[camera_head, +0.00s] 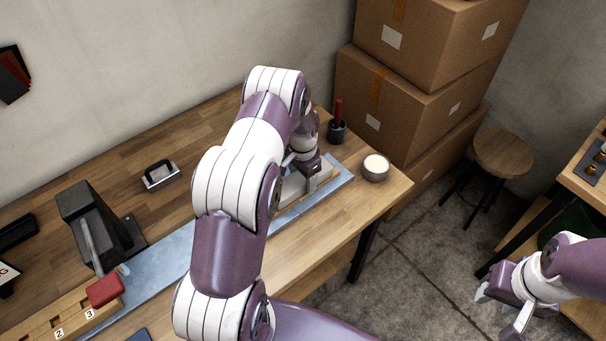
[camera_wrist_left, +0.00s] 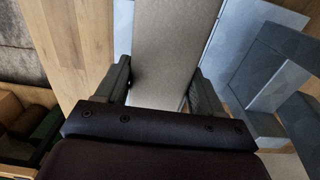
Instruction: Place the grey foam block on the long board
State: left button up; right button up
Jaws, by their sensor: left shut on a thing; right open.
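The grey foam block (camera_head: 293,188) is a pale grey-beige slab, partly hidden by my left arm in the head view. My left gripper (camera_head: 302,168) is shut on it near the far right end of the long board. The wrist view shows the block (camera_wrist_left: 176,40) between the two fingers of this gripper (camera_wrist_left: 161,74). The long board (camera_head: 160,272) is a blue-grey strip lying along the table. The block is over or on its right end; I cannot tell whether they touch. My right gripper (camera_head: 501,307) is open and empty, off the table at the lower right.
Stacked boxes (camera_head: 400,95) and a stool (camera_head: 503,153) stand beyond.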

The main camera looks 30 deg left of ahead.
pick_arm(q)
jog(key=shift+s+f, duration=0.15)
jog(key=shift+f, duration=0.05)
jog(key=o, duration=1)
jog(key=shift+r, duration=0.5)
notch_tip(320, 180, up, 12)
jog(key=f+b, duration=0.1)
jog(key=b, duration=0.2)
jog(key=s+d+r+n, duration=0.1)
jog(key=s+d, duration=0.3)
jog(key=s, duration=0.2)
jog(key=s+d+r+n+t, duration=0.1)
jog(key=s+d+r, duration=0.1)
jog(key=s+d, duration=0.2)
jog(key=s+d+r+n, duration=0.2)
jog(key=s+d, duration=0.2)
jog(key=s, duration=0.5)
jog(key=shift+s+d, duration=0.1)
jog(key=shift+s, duration=0.2)
